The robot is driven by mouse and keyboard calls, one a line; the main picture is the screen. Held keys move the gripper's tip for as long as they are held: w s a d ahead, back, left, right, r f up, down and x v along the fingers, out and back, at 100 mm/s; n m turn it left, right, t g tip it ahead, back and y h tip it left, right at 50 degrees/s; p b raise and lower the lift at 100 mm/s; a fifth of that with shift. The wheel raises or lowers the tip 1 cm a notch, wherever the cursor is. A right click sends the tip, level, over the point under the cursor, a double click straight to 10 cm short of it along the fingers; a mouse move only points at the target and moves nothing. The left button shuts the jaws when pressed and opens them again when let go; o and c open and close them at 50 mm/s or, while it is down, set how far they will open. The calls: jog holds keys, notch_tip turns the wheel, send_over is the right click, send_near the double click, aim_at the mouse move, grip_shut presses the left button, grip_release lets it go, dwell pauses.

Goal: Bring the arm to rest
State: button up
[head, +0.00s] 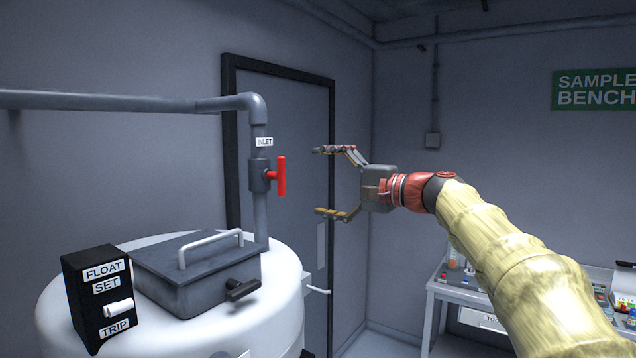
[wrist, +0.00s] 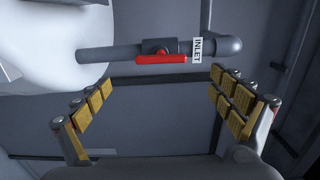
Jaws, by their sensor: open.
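My gripper (head: 328,182) is open and empty in the head view, its fingers pointing left, held in the air to the right of the inlet valve. In the wrist view my gripper (wrist: 160,108) shows its yellow-padded fingers wide apart. The valve's red handle (head: 281,176) stands upright beside the vertical grey pipe, below the INLET label (head: 264,142). In the wrist view the red handle (wrist: 161,59) lies along the pipe, beyond the fingertips. A gap shows between gripper and handle.
The white hopper (head: 270,320) carries a grey lidded hatch (head: 195,272) and a black FLOAT SET/TRIP switch box (head: 100,297). A door (head: 290,130) is behind the gripper. A bench (head: 462,292) with small items stands at the right. Open air surrounds the gripper.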

jog(key=s+d+f+n+g+h+b, duration=0.25)
jog(key=s+f+h, duration=0.45)
jog(key=s+f, duration=1.45)
jog(key=s+d+f+n+g+h, duration=0.1)
jog(key=s+d+f, duration=0.4)
jog(key=s+f, duration=0.6)
jog(key=s+d+f+n+g+h, duration=0.2)
jog(key=s+d+f+n+h, duration=0.2)
jog(key=s+f, duration=0.7)
notch_tip(320, 180, down, 2)
jog(key=shift+s+d+f+h+b, duration=0.1)
jog(key=shift+s+d+h+b, duration=0.2)
jog(key=shift+d+h, duration=0.8)
jog(key=shift+w, duration=0.1)
jog(key=shift+c, duration=0.8)
